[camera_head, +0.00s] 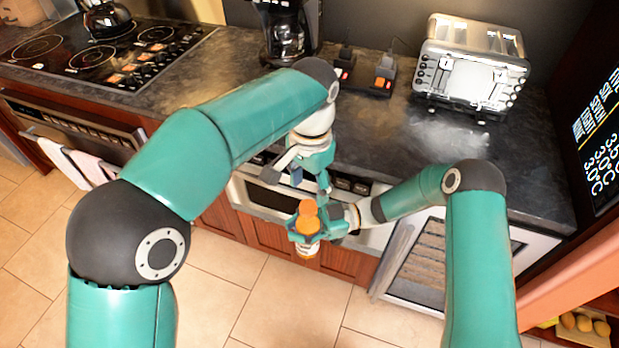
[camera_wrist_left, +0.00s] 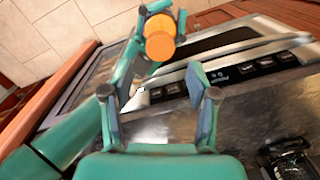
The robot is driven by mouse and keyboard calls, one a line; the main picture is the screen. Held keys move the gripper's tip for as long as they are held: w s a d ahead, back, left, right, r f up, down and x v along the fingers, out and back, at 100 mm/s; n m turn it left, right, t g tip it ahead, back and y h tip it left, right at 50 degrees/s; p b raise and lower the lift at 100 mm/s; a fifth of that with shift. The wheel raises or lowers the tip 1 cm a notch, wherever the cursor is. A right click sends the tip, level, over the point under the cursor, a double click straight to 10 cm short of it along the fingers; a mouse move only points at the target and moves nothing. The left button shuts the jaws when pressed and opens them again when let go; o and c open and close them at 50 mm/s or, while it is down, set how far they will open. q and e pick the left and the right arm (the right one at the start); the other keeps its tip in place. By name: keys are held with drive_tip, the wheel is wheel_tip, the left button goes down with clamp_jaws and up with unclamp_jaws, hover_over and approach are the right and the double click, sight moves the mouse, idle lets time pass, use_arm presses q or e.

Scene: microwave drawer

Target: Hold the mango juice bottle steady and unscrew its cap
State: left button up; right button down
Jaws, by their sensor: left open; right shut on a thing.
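The mango juice bottle (camera_head: 306,249) is orange with a pale label low down. An orange rounded cap (camera_head: 307,208) is at its upper end, and the round orange end also shows in the left wrist view (camera_wrist_left: 160,47). My right gripper (camera_head: 318,224) is shut around the bottle from the right and holds it in the air in front of the counter; its fingers hide part of the bottle. My left gripper (camera_head: 297,178) is open and empty above the cap, apart from it. Its spread fingers (camera_wrist_left: 160,85) frame empty space below the orange end in the left wrist view.
The dark counter (camera_head: 390,150) runs behind the arms, with a toaster (camera_head: 470,65), a coffee maker (camera_head: 285,35) and a stove (camera_head: 95,50) with a kettle. Built-in appliance fronts and wooden cabinets stand close behind the bottle. The tiled floor (camera_head: 270,300) below is clear.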

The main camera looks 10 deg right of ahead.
sight(308, 206)
use_arm(q)
wheel_tip(308, 206, down, 6)
drive_tip(key=shift+a+r, duration=0.1)
idle(0.4)
clamp_jaws()
drive_tip(key=shift+a+r, duration=0.1)
idle(0.6)
drive_tip(key=shift+r, duration=1)
drive_tip(key=shift+r, duration=0.1)
